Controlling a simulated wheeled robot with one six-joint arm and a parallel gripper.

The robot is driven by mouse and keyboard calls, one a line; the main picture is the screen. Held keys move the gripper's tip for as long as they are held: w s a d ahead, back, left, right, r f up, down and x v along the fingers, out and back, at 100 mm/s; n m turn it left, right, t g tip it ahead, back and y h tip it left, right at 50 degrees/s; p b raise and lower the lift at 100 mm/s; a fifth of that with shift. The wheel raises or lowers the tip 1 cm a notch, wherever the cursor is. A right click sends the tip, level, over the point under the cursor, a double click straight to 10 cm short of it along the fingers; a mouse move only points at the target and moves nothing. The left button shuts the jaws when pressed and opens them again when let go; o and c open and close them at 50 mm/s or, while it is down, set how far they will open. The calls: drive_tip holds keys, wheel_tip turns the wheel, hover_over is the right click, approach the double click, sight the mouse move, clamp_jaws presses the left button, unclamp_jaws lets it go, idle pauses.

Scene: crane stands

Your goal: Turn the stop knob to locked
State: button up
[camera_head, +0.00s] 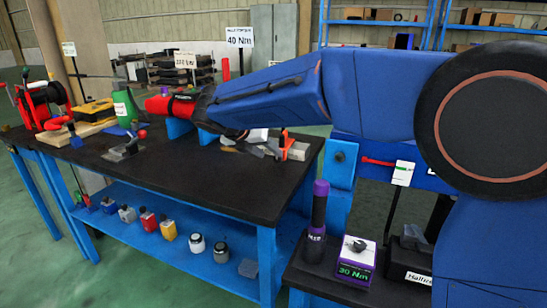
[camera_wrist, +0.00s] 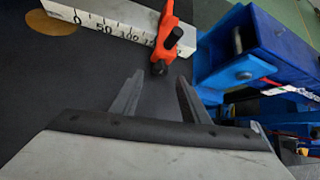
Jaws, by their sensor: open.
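An orange stop (camera_wrist: 167,22) sits across a white scale bar (camera_wrist: 98,27) marked 0, 50, 100 in the wrist view. The stop carries a dark round knob part (camera_wrist: 174,37), and an orange arm runs down to a rounded end at the bar's near edge. I cannot read a locked mark. My gripper (camera_wrist: 157,88) is open and empty, its two grey fingers apart and pointing at the stop, short of it.
A blue steel block (camera_wrist: 262,45) stands close to the right of my fingers. The dark bench top (camera_head: 225,185) is mostly clear in front. A purple-topped bottle (camera_head: 317,215) and a 30 Nm display (camera_head: 356,262) stand on a lower side table.

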sight(276, 158)
drive_tip(key=shift+x, duration=2.3)
clamp_jaws()
